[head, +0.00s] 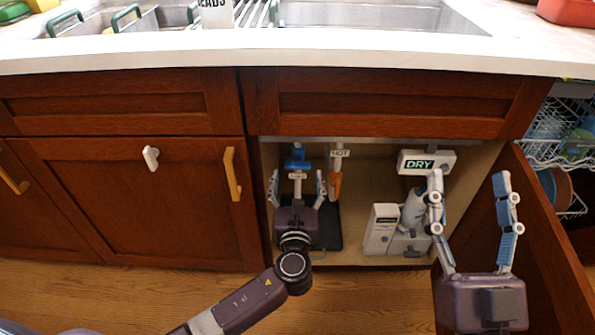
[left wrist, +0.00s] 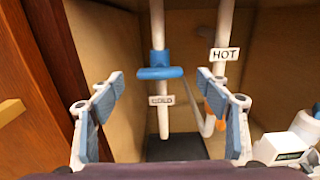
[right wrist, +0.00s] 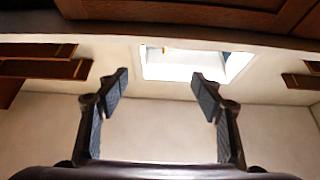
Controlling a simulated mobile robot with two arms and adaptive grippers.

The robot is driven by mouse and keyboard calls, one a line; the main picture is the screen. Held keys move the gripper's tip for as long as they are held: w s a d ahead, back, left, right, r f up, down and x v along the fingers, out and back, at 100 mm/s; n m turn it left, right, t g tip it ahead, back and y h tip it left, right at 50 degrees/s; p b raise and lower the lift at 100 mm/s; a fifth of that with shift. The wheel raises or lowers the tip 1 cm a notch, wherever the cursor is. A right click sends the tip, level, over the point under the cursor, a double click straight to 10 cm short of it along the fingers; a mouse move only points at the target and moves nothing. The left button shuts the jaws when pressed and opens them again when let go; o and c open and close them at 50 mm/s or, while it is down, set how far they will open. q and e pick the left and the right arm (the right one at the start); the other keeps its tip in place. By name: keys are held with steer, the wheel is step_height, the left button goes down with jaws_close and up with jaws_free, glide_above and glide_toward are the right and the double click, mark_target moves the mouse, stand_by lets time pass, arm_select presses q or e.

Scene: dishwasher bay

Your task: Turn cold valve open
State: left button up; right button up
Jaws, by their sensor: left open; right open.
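The blue cold valve handle (head: 297,160) sits on a white pipe inside the open cabinet under the sink. In the left wrist view the handle (left wrist: 160,73) lies crosswise to its upright pipe, above a label reading COLD (left wrist: 161,100). My left gripper (head: 297,184) is open inside the cabinet, its fingers either side of the pipe and short of the valve, not touching it. The orange hot valve handle (head: 335,186) is on the pipe to the right, under a HOT label (left wrist: 224,54). My right gripper (head: 468,185) is open and empty in front of the cabinet's right side.
A DRY sign box (head: 426,162) hangs at the cabinet's upper right. A white device (head: 381,228) stands on the cabinet floor beside a grey-white bottle shape (head: 413,212). An open cabinet door (head: 535,235) is at right, near a dish rack (head: 560,135).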

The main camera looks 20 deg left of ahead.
mark_target(298, 167)
arm_select(q)
steer(key=b+x, duration=0.1)
steer(key=x, duration=0.3)
arm_select(e)
steer(key=s+r+t+y, duration=0.1)
steer(key=s+r+t, duration=0.2)
steer(key=s+r, duration=0.1)
steer(key=shift+s+d+r, duration=0.2)
steer(key=shift+d+r, duration=0.1)
steer(key=shift+r, duration=0.05)
arm_select(q)
steer(key=c, duration=1.2)
